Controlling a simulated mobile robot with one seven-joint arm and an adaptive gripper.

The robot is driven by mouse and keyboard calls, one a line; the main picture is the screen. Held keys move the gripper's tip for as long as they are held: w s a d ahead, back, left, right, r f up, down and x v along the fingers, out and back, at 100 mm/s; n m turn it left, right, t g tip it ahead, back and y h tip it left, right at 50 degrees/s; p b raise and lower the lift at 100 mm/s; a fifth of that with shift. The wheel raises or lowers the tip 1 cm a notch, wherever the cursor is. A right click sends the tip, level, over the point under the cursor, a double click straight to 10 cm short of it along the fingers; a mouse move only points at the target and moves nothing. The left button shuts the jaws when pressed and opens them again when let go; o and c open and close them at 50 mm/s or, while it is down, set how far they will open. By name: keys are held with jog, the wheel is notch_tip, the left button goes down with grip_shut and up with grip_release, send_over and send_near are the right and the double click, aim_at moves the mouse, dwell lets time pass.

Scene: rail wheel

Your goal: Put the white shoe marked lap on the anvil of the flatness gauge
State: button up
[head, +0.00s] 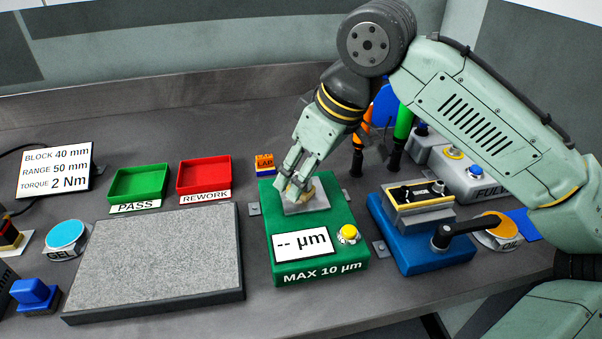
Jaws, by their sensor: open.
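The flatness gauge (317,262) is a green box with a blank "-- µm" display, a yellow button and the label MAX 10 µm. Its anvil (314,205) is a pale grey plate on top near the back. My gripper (296,186) points down over the anvil, its jaws open. A small cream piece (300,197) sits at the fingertips, at the anvil; the fingers partly hide it, and I cannot read a mark on it. A small orange and blue block marked LAP (264,164) stands behind the gauge.
A green PASS tray (138,184), a red REWORK tray (204,177) and a grey granite plate (160,255) lie left. A blue vise (425,245) with a black handle stands close right of the gauge. Upright green and orange tools (402,125) stand behind.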

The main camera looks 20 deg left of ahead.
jog(key=w+v, duration=0.1)
jog(key=v, duration=1)
jog(key=shift+s+b, duration=0.3)
jog(key=shift+s, duration=0.2)
jog(key=shift+d+r, duration=0.1)
jog(key=shift+c, duration=0.5)
dwell(0.9)
